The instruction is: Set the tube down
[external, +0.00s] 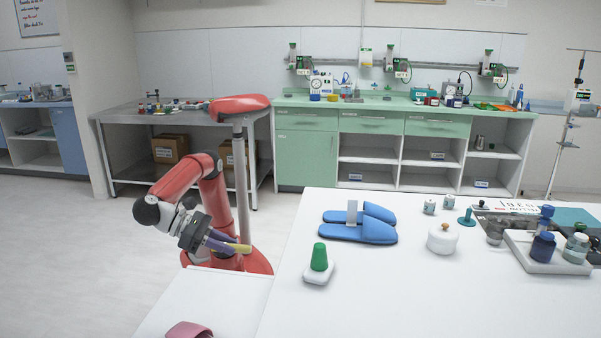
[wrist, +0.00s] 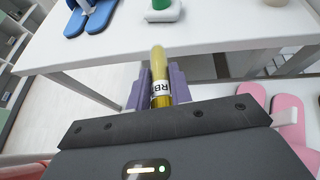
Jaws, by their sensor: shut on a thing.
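The tube (wrist: 159,75) is yellow with a pale end and a white label with dark letters. It lies between the purple fingers of my gripper (wrist: 157,84), which are shut on it. In the external view the tube (external: 243,248) points to the right out of my gripper (external: 222,243). My gripper is at the left edge of the white table (external: 268,230), near the lower white surface in front. In the wrist view the tube's pale end points toward the table edge. The tube's gripped part is partly hidden by the fingers.
Blue slippers (external: 360,232), a green-topped white item (external: 319,262) and a white lidded pot (external: 441,240) stand on the table. A white tray with jars (external: 520,250) is at the right. A pink item (external: 188,330) lies on the lower white surface (external: 215,295), which is otherwise largely bare.

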